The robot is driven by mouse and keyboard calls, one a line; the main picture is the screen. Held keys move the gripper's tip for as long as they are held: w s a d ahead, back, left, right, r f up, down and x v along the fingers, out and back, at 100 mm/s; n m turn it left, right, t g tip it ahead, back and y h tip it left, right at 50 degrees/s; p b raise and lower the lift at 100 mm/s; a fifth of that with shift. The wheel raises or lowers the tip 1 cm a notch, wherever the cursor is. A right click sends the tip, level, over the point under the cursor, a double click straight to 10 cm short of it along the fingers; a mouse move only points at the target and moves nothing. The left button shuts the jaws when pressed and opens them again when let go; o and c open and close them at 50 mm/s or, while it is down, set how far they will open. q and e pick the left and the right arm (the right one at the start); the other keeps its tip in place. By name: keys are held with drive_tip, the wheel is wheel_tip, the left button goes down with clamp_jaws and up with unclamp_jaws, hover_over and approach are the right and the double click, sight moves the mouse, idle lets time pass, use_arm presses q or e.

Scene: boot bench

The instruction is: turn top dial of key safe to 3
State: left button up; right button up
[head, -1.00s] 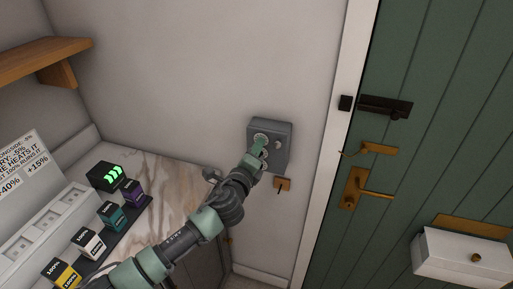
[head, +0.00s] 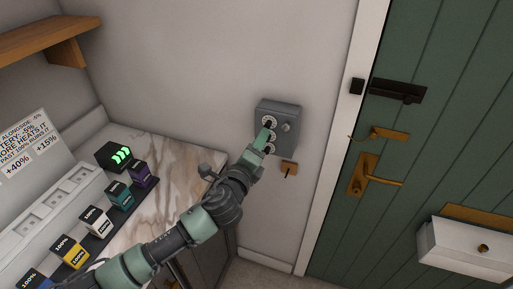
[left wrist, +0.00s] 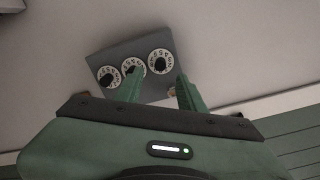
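The key safe (head: 290,113) is a grey box on the wall left of the green door, with a column of white-ringed dials and a knob to their right. The top dial (head: 270,119) shows above my left gripper (head: 266,133), whose fingers cover part of the lower dials. In the left wrist view, three dials sit in a row; the rightmost dial (left wrist: 161,62) appears between the two spread fingertips of my left gripper (left wrist: 160,72). One finger overlaps the middle dial (left wrist: 133,68). The gripper looks open; contact and the dial settings cannot be told. My right gripper is not in view.
The green door (head: 450,150) with brass handle (head: 380,181) is at the right. A marble-topped counter (head: 170,190) with several labelled blocks stands at the left. A wooden shelf (head: 40,40) juts out above it.

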use_arm(q)
drive_tip(key=shift+v, duration=1.05)
drive_tip(key=s+a+f+n+g+y+b, duration=0.1)
drive_tip(key=a+f+n+g+b, duration=0.15)
drive_tip(key=f, duration=0.85)
drive_tip(key=s+a+f+n+g+y+b, duration=0.15)
drive_tip(key=a+f+n, duration=0.25)
drive_tip(key=f, duration=0.7)
drive_tip(key=s+a+f+n+g+y+b, duration=0.1)
drive_tip(key=a+f+n+g, duration=0.2)
drive_tip(key=f, duration=0.9)
drive_tip(key=s+a+f+n+g+y+b, duration=0.1)
drive_tip(key=s+a+f+n, duration=0.2)
drive_tip(key=s+f, duration=0.55)
drive_tip(key=s+a+f+n+g+b, duration=0.15)
drive_tip(key=s+a+f+n, duration=0.35)
drive_tip(key=f, duration=0.6)
drive_tip(key=s+a+f+n+g+b, duration=0.1)
drive_tip(key=s+f, duration=0.5)
drive_tip(key=s, duration=0.6)
drive_tip(key=s+a+f+n+g+b, duration=0.1)
drive_tip(key=s+f+n+g, duration=0.2)
drive_tip(key=s, duration=1)
drive_tip(key=s+a+f+n+g+b, duration=0.1)
drive_tip(key=s+f+n+g, duration=0.1)
drive_tip(key=s+f, duration=0.8)
drive_tip(key=s+n, duration=0.1)
drive_tip(key=s, duration=0.1)
drive_tip(key=shift+s+a+y, duration=0.3)
drive_tip(key=shift+y, duration=0.05)
